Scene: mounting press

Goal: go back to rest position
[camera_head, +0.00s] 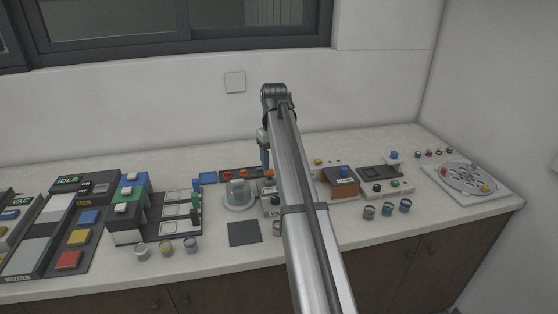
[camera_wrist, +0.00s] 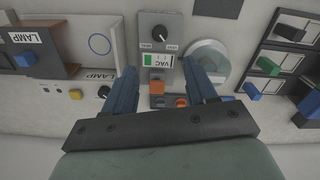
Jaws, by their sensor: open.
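My gripper (camera_wrist: 162,75) is open and empty in the wrist view, its two blue fingers apart on either side of the grey VAC panel (camera_wrist: 156,35). In the head view my gripper (camera_head: 265,158) hangs above the back of the counter, with the arm reaching forward over it. The round press with a clear cover (camera_head: 238,194) stands left of the arm; in the wrist view the round unit (camera_wrist: 207,58) lies partly behind the right finger. The arm hides part of the VAC panel in the head view.
Left of the arm are a dark mat (camera_head: 244,233), small cups and a rack of switches (camera_head: 179,213). Right are a LAMP box (camera_head: 342,181), more cups and a round tray (camera_head: 468,178). The wall is behind; the counter's right front is fairly clear.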

